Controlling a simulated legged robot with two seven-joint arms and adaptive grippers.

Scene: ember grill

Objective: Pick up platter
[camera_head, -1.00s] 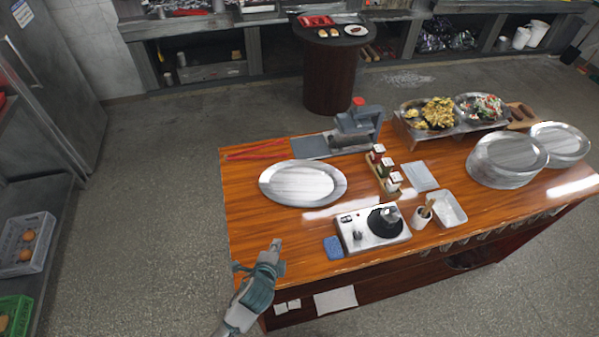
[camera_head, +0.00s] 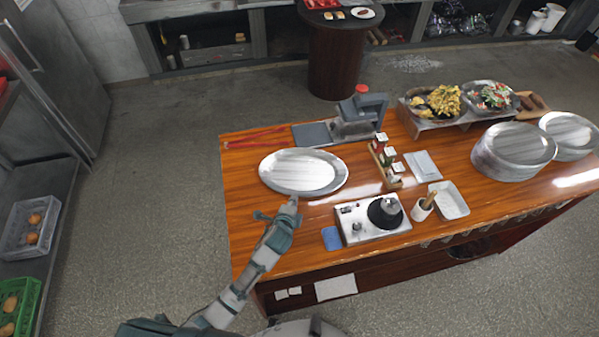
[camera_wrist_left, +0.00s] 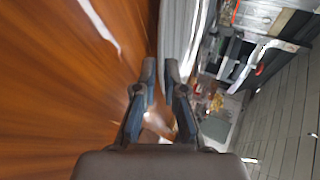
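The platter is an oval, silver metal dish (camera_head: 303,172) lying flat on the left part of the wooden table. My left gripper (camera_head: 292,201) is at the platter's near rim, slightly left of its middle. In the left wrist view, the two fingertips (camera_wrist_left: 160,68) are apart with a narrow gap, and the platter's pale rim (camera_wrist_left: 178,30) runs up right by them. I cannot tell whether the rim lies between the fingers or just beyond them. My right gripper is not in view.
On the wooden table (camera_head: 245,225), a blue sponge (camera_head: 332,238) and a portable burner (camera_head: 372,219) stand right of my left gripper. A spice rack (camera_head: 386,165) is right of the platter. Red tongs (camera_head: 255,138) and a slicer (camera_head: 355,115) lie behind. Stacked plates (camera_head: 515,150) are far right.

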